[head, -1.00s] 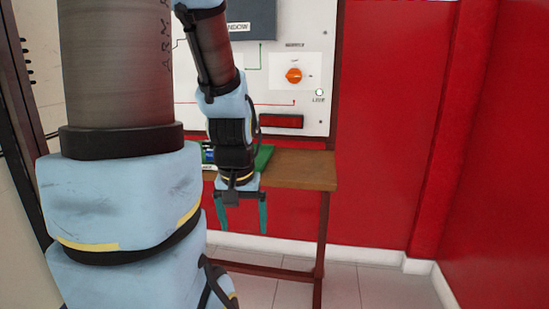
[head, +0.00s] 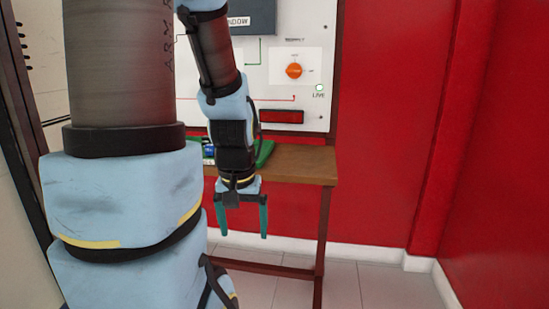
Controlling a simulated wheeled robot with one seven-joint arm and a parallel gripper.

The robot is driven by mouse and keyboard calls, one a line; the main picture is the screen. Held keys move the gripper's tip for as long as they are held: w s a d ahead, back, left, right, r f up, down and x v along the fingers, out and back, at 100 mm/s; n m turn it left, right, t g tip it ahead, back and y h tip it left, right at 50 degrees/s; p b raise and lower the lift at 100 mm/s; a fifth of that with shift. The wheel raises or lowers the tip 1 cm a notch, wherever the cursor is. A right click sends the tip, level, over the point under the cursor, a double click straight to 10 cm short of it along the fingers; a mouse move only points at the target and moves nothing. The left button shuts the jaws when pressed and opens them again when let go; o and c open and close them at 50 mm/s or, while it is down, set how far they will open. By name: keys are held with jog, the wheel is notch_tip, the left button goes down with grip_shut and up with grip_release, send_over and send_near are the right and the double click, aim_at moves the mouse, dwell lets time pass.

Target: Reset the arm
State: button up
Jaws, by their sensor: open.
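My gripper (head: 242,220) hangs at the end of my arm in the head view, pointing down. Its two teal fingers are apart, with nothing between them. It is in front of the wooden shelf (head: 305,165), with the fingertips lower than the shelf top. My arm is bent, with its large upper links filling the left of the view and hiding much of what is behind.
Red walls (head: 380,120) enclose the right; floor there is clear.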

notch_tip(320, 180, up, 26)
jog(key=p, duration=2.5)
jog(key=shift+o, duration=0.5)
